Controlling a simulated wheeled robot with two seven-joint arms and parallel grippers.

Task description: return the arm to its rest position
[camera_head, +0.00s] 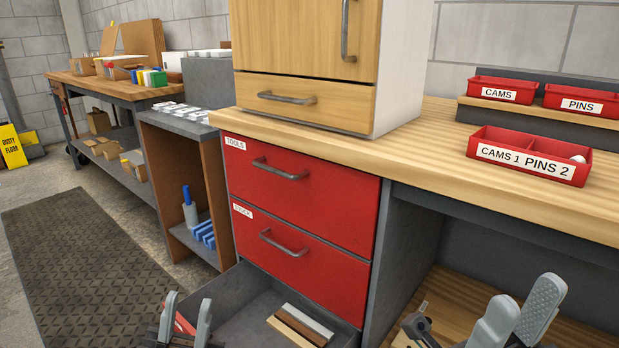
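My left gripper (187,312) is at the bottom edge, by the left side of an open lower drawer (229,302). Its two grey fingers stand apart, with a bit of red showing between them; I cannot tell whether they touch it. My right gripper (526,303) is at the bottom right, in front of the space under the bench. Its finger tips look apart, with nothing seen between them. Both arms are mostly out of view below. Several narrow boards (299,325), brown, whitish and pale wood, lie in the open drawer.
Red drawers (300,187) labelled TOOLS and STOCK are shut above the open one. The wooden bench top (432,158) carries a cabinet (306,45) and red bins, including one labelled CAMS 1 PINS 2 (529,156). A dark mat (85,262) covers the free floor at left.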

